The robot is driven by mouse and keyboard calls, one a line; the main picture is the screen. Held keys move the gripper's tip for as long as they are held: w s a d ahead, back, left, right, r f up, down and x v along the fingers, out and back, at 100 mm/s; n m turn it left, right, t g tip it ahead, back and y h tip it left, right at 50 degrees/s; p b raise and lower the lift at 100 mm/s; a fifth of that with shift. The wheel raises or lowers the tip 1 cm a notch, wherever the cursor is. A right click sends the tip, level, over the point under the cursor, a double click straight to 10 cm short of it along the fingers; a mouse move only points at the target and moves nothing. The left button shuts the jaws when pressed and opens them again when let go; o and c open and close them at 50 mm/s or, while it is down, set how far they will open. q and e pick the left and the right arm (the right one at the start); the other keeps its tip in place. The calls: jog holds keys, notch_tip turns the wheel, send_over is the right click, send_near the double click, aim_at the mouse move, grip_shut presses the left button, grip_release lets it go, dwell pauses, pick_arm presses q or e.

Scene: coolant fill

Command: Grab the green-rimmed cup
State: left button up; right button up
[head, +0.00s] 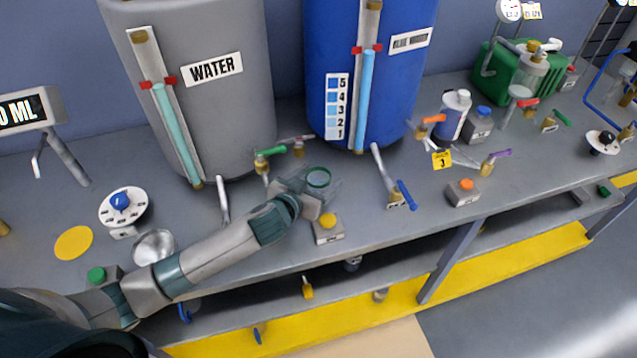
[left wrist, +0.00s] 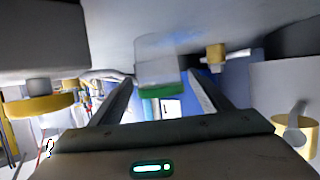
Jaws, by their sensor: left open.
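The green-rimmed cup (head: 318,177) is clear and stands on the grey bench in front of the gap between the grey and blue tanks. In the left wrist view the clear cup (left wrist: 160,72) shows upside down, its green rim lowest, framed between my two fingers. My left gripper (head: 316,189) is open at the cup, a finger on either side of it. I cannot tell whether either finger touches it. In the left wrist view the open left gripper (left wrist: 160,98) has nothing clamped. My right gripper is not in view.
A yellow-button box (head: 328,229) sits just in front of my left gripper. A green-handled valve (head: 268,153) is behind it, and a blue-handled tap (head: 400,196) is to the right. A metal bowl (head: 154,247) lies beside my left forearm. The bench's front edge is close.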

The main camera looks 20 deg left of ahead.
aim_at(319, 176)
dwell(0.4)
pick_arm(q)
jog(key=c, duration=1.1)
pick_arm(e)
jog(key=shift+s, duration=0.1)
pick_arm(q)
jog(key=shift+r, duration=0.15)
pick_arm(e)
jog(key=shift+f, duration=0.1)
